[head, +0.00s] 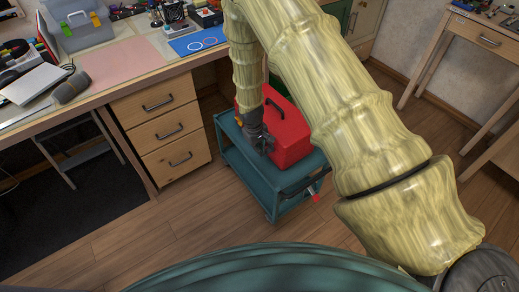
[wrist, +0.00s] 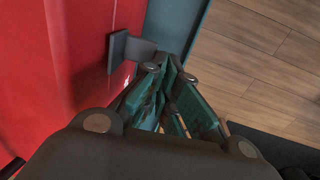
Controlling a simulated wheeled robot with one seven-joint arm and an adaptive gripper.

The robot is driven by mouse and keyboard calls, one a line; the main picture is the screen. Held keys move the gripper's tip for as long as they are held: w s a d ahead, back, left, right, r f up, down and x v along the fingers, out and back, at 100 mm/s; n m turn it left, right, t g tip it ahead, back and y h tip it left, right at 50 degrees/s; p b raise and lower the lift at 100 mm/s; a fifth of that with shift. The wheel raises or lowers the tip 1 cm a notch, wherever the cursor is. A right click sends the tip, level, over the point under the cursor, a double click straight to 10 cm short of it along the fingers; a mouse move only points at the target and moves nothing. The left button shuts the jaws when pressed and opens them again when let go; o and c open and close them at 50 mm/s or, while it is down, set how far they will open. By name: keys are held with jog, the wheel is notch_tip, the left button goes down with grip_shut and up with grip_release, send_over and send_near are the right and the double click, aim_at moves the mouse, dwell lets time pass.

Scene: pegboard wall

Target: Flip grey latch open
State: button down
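The red toolbox (head: 291,133) stands on the teal cart (head: 245,180), its black handle (head: 277,117) on top. In the wrist view its red side (wrist: 65,60) fills the left. The grey latch (wrist: 118,51) juts from that side as a dark flat plate, with a grey bar reaching right toward my fingertips. My gripper (head: 262,141) points down beside the box's left side in the head view. In the wrist view its fingertips (wrist: 169,68) are close together, just right of the latch plate. The fingers hide the end of the bar, so I cannot tell whether they touch it.
A desk with wooden drawers (head: 160,123) stands left of the cart, with a pink mat (head: 100,72) and small items on top. A wooden table (head: 480,38) is at the right. Wooden floor (head: 180,213) lies open in front of the cart.

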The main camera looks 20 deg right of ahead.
jog(key=s+a+r+p, duration=0.1)
jog(key=a+r, duration=0.4)
jog(key=r, duration=0.6)
jog(key=shift+s+a+r+p, duration=0.2)
jog(key=shift+s+r+p, duration=0.1)
jog(key=s+d+f+m+y, duration=0.1)
jog(key=s+f, duration=0.5)
jog(key=s, duration=0.4)
jog(key=s+f, duration=0.7)
jog(key=s, duration=0.3)
jog(key=s+d+f+m, duration=0.1)
jog(key=s+m, duration=0.1)
jog(key=s, duration=1.6)
jog(key=shift+s+d+f+y, duration=0.3)
jog(key=shift+s+d, duration=0.05)
